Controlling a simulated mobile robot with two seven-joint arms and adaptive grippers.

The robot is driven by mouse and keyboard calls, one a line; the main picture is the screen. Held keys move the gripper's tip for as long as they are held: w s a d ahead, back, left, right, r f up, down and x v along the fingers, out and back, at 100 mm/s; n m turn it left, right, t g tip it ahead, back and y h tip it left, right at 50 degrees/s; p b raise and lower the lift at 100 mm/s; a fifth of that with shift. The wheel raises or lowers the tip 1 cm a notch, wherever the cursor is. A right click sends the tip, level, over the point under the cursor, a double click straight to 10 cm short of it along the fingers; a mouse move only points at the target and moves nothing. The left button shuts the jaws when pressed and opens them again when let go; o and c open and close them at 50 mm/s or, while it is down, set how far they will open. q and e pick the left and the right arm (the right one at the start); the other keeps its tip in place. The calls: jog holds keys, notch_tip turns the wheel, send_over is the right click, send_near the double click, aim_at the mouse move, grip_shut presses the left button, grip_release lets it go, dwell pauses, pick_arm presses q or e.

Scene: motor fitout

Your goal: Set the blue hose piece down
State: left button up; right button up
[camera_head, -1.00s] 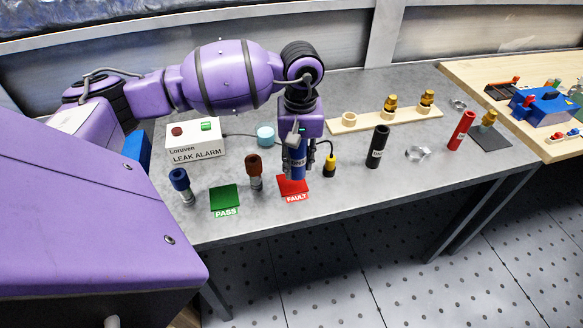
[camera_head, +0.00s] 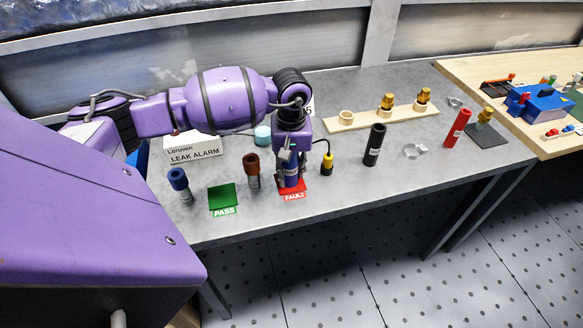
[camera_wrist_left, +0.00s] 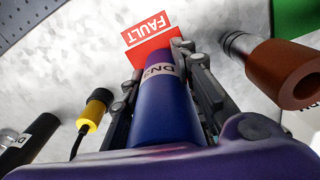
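The blue hose piece (camera_head: 291,172) stands upright at the red FAULT mat (camera_head: 293,194) in the head view. Its lower end is at the mat; I cannot tell whether it touches. My left gripper (camera_head: 289,168) points down with its fingers on both sides of the hose piece. In the left wrist view, the blue hose piece (camera_wrist_left: 166,105) with its white label lies between the two fingers (camera_wrist_left: 166,85), and the FAULT mat (camera_wrist_left: 150,42) shows beyond its end. My right gripper is not in view.
A brown-topped piece (camera_head: 252,168) stands just left of the gripper, and a yellow-and-black probe (camera_head: 327,163) just right. The green PASS mat (camera_head: 222,197) is bare. A black hose (camera_head: 374,146) and a red hose (camera_head: 457,127) stand further right.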

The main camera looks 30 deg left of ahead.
pick_arm(q)
jog(key=o, duration=0.5)
jog(key=shift+c, duration=0.2)
jog(key=shift+f, duration=0.1)
jog(key=shift+r, duration=0.4)
notch_tip(320, 180, up, 12)
jog(key=shift+b, duration=0.3)
jog(key=shift+f, duration=0.15)
jog(key=o, duration=1.3)
jog(key=shift+o, duration=0.2)
